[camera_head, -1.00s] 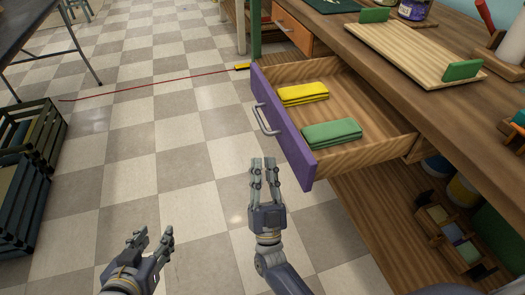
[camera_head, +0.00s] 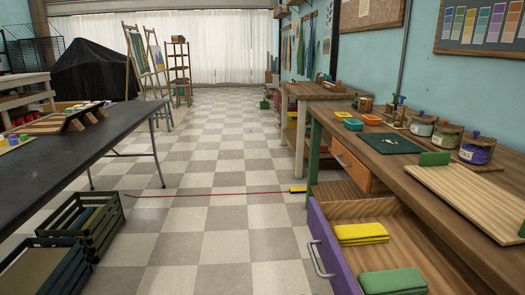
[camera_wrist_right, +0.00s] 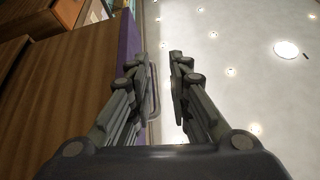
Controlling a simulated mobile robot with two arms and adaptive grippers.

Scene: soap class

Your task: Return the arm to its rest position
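My right gripper (camera_wrist_right: 158,62) shows only in the right wrist view. In the head view the purple drawer front (camera_head: 331,251) belongs to an open drawer holding a yellow folded cloth (camera_head: 361,234) and a green folded cloth (camera_head: 393,281). Neither arm is in the head view, and my left gripper is out of sight.
The drawer juts from the wooden workbench (camera_head: 432,165) on the right. A dark table (camera_head: 75,139) and green slatted crates (camera_head: 97,228) stand left. A red line (camera_head: 215,194) runs across the floor to a yellow object (camera_head: 298,190).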

